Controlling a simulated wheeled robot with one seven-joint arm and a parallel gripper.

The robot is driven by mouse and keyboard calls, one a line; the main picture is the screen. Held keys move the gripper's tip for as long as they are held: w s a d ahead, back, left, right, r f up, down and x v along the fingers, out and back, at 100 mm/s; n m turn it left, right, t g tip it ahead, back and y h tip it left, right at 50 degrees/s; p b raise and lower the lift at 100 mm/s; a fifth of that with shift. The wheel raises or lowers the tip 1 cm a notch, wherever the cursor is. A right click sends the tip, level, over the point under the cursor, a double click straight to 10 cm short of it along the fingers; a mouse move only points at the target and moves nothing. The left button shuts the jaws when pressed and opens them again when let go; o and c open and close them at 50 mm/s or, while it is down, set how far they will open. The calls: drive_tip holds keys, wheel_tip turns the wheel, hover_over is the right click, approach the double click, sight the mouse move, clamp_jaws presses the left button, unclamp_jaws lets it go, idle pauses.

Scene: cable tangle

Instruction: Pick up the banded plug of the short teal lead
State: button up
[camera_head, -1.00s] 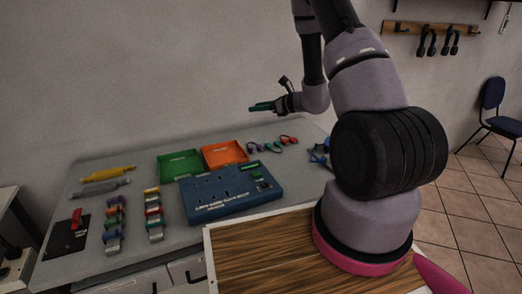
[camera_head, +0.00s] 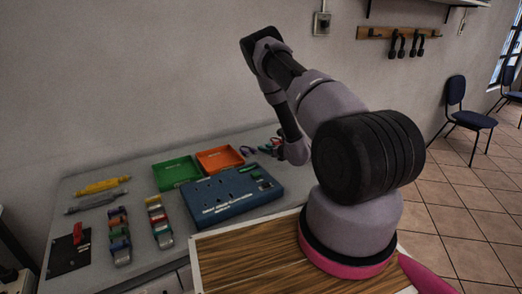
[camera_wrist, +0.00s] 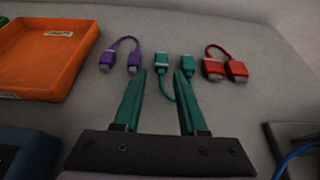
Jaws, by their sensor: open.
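The short teal lead (camera_wrist: 175,98) lies on the grey table in the wrist view, its cable looping toward me between two teal plugs. The left plug (camera_wrist: 160,61) seems to carry a pale band; the right plug (camera_wrist: 187,63) shows no clear band, though the near finger partly covers it. My gripper (camera_wrist: 160,73) is open with teal fingers. In the picture its fingertips lie either side of the left plug, with the right fingertip close to the right plug. Nothing is between the fingers but the view of the lead; their height above it is unclear. In the head view my arm largely hides the gripper.
A purple lead (camera_wrist: 122,43) lies left of the teal one and a red lead (camera_wrist: 222,60) close on its right. An orange tray (camera_wrist: 45,55) stands further left, beside a green tray (camera_head: 177,172). A blue panel (camera_head: 233,195) stands nearer me. A blue cable (camera_wrist: 295,155) shows at lower right.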

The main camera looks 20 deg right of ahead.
drive_tip(key=x, duration=0.5)
drive_tip(key=shift+d, duration=0.1)
clamp_jaws()
wheel_tip(320, 180, up, 10)
idle(0.6)
drive_tip(key=shift+c, duration=1.9)
unclamp_jaws()
clamp_jaws()
